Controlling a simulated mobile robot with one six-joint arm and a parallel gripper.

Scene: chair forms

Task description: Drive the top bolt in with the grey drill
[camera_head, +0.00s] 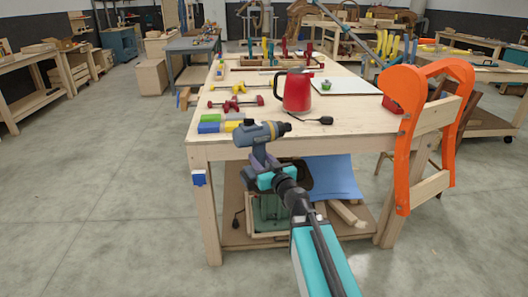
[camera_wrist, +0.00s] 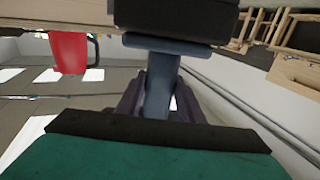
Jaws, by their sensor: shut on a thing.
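The grey drill (camera_head: 262,134) is held in front of the bench's near edge, its body roughly level and its chuck pointing right. My gripper (camera_head: 261,168) is shut on the drill's handle. In the wrist view the grey handle (camera_wrist: 160,88) passes between the dark fingers, with a black block (camera_wrist: 175,18) at its end. The orange chair form (camera_head: 403,145) stands at the bench's right front, apart from the drill. Small dark spots show on its near side; they are too small to tell which is the top bolt.
The wooden bench (camera_head: 345,122) carries a red kettle (camera_head: 297,90), red clamps (camera_head: 236,104), coloured blocks (camera_head: 221,125) and a small black tool (camera_head: 318,121). The floor at left is clear.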

